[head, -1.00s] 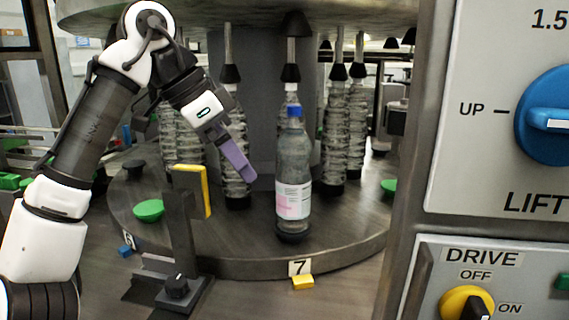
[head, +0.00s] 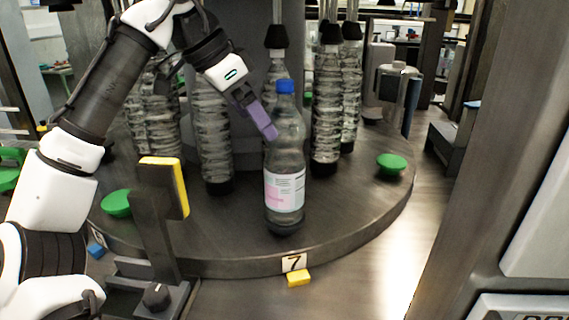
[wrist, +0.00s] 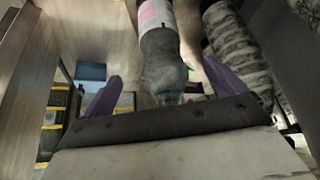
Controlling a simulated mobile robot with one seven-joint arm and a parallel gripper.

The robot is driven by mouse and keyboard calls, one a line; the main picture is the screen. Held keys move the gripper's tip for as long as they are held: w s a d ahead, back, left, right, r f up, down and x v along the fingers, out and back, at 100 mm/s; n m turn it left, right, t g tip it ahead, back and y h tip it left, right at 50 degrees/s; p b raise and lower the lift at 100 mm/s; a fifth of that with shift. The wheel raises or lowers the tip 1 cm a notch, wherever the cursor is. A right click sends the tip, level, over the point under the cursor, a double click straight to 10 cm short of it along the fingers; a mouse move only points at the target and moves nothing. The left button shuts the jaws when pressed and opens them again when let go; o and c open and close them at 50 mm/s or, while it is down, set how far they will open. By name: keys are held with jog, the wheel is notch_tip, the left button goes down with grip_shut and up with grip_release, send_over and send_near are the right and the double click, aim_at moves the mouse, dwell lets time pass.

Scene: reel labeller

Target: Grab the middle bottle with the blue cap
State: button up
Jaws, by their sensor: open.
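The bottle with the blue cap (head: 285,150) stands upright near the front edge of the round turntable (head: 340,225), with a pink and white label. In the wrist view the bottle (wrist: 163,62) lies between the two purple fingers, its neck end close to the palm. My gripper (head: 266,127) is at the bottle's upper part, just below the cap, tilted down from the upper left. One purple finger shows in front of the bottle's left side in the head view; the other is hidden there. The jaws are open. I cannot tell whether either finger touches the bottle.
Several clear ribbed bottles (head: 327,110) stand behind under black nozzles. Green discs (head: 391,163) sit on the turntable. A post with a yellow pad (head: 181,190) stands at the front left. A grey panel is at right.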

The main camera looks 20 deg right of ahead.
aim_at(277, 105)
jog(key=d+p, duration=0.1)
jog(key=d, duration=0.1)
jog(key=w+d+p, duration=0.1)
jog(key=d, duration=0.2)
jog(key=shift+d, duration=0.1)
jog(key=shift+d+f, duration=0.1)
jog(key=shift+f, duration=0.45)
jog(key=c, duration=1.9)
jog(key=shift+w+r+p, duration=0.1)
jog(key=shift+p, duration=0.2)
grip_shut()
